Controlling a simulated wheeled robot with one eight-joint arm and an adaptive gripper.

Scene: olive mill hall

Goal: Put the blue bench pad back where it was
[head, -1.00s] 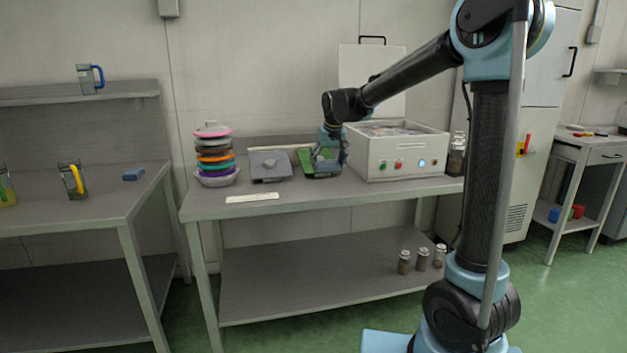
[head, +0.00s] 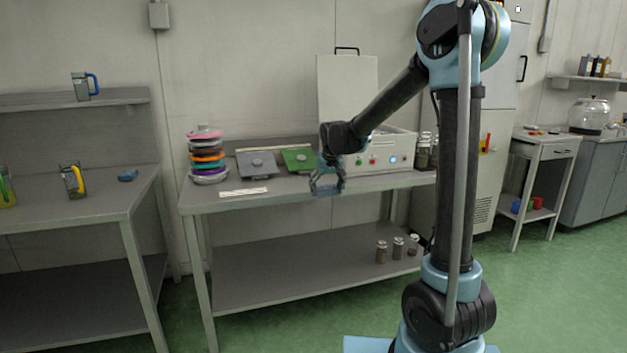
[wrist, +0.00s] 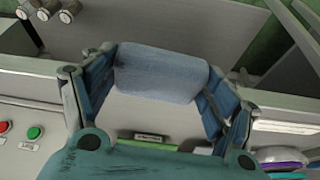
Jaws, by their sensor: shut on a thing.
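My gripper (head: 327,184) is shut on a pale blue, rounded block, which I take to be the blue bench pad (wrist: 160,72). In the wrist view the pad spans between the two blue fingertips. In the head view my gripper hangs in front of the middle table's front edge, and the pad is too small there to make out clearly. A small blue thing (head: 128,175) also lies on the left bench; I cannot tell what it is.
The middle table (head: 230,205) carries a stack of coloured discs (head: 207,155), a grey tilted plate (head: 257,164), a green tilted plate (head: 297,159), a pale strip (head: 243,192) and a white box with buttons (head: 390,155). Several jars stand on and under it. The left bench (head: 95,200) holds jugs.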

